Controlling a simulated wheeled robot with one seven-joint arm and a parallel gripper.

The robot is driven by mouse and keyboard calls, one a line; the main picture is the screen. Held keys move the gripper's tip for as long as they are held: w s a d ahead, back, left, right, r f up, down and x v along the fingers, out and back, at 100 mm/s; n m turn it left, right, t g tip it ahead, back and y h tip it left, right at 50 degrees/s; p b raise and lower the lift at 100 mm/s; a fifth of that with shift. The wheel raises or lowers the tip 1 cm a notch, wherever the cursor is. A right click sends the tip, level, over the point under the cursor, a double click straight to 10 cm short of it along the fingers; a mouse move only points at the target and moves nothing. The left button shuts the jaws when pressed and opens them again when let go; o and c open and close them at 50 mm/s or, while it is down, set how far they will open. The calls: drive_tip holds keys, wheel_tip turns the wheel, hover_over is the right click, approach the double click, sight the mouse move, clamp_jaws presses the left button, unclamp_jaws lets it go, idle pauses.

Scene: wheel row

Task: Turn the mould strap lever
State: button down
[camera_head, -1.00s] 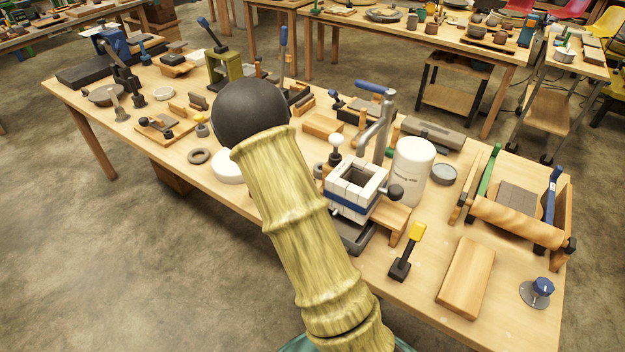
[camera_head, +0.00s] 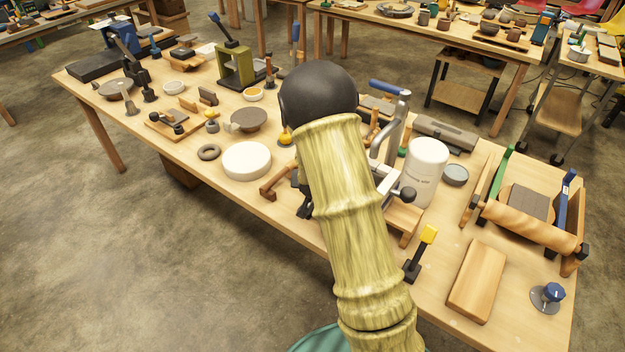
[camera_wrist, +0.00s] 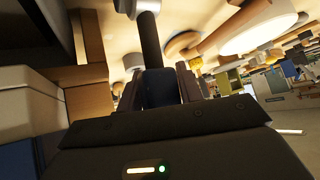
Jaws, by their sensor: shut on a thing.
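The white mould (camera_head: 386,180) stands on the near side of the bench, mostly hidden behind my arm in the head view. Its pale blocks (camera_wrist: 30,108) and a piece of the blue strap (camera_wrist: 16,160) show at the left of the wrist view. My gripper (camera_wrist: 160,86) is beside the mould with its fingers shut on the strap lever (camera_wrist: 151,42). The lever shows as a dark rod with a grey end and a dark blue part between the fingers. In the head view my arm hides the lever and most of the gripper.
A white jar (camera_head: 425,172) and a tall grey stand with a blue handle (camera_head: 388,88) are close right of my arm. A white disc (camera_head: 246,160) lies to the left. A yellow-ended tool (camera_head: 420,254) and a wooden block (camera_head: 477,279) lie at the right front.

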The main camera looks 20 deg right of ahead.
drive_tip(key=c, duration=0.9)
unclamp_jaws()
drive_tip(key=shift+c, duration=0.2)
drive_tip(key=v, duration=1.7)
drive_tip(key=shift+r, duration=0.25)
drive_tip(key=shift+s+a, duration=0.1)
drive_tip(key=shift+s, duration=0.05)
drive_tip(key=shift+c, duration=0.4)
